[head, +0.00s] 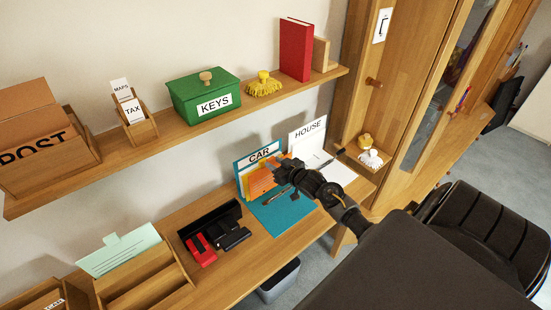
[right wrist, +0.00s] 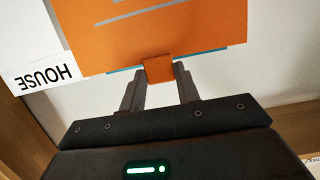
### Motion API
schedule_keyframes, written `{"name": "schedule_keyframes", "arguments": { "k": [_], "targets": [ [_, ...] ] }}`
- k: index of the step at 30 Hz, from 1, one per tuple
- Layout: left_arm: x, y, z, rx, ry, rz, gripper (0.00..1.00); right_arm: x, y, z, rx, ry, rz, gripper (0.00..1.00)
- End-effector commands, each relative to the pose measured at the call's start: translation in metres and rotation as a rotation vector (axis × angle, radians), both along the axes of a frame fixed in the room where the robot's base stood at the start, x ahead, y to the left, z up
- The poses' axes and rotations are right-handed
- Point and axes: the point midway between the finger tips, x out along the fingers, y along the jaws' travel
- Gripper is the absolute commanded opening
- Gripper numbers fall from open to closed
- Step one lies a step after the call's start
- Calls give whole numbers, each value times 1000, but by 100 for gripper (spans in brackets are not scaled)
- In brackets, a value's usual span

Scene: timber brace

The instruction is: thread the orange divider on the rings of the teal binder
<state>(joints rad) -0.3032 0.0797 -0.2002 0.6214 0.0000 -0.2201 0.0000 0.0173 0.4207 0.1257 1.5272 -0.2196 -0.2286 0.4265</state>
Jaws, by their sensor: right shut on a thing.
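The teal binder (head: 284,217) lies open on the desk. One teal panel is flat, and its raised back panel carries a CAR label (head: 259,154). The orange divider (head: 258,184) is upright in front of the raised panel. My right gripper (head: 284,173) is shut on the divider at its right side. In the right wrist view the fingers (right wrist: 159,82) pinch a small tab on the edge of the orange divider (right wrist: 170,28). A thin teal edge shows behind it. The rings are too small or hidden, so I cannot tell whether the divider is on them. My left gripper is out of view.
A white HOUSE binder (head: 308,134) stands open just right of the teal one. Black and red office items (head: 202,251) sit to the left on the desk. A wooden shelf (head: 190,135) runs above, and a wooden cabinet (head: 402,110) stands at the right.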

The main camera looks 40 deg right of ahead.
Motion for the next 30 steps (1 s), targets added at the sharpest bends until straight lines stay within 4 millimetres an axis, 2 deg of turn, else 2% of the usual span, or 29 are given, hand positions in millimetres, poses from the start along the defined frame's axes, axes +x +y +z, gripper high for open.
{"name": "schedule_keyframes", "arguments": {
  "k": [3, 12, 30],
  "targets": [
    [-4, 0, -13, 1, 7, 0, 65, 0, 0, -17, 1, 0, -1, 0],
    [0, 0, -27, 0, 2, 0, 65, 0, 0, -38, 1, -1, -1, 0],
    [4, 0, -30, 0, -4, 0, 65, 0, 0, -42, 0, -1, 0, 0]
  ]
}}
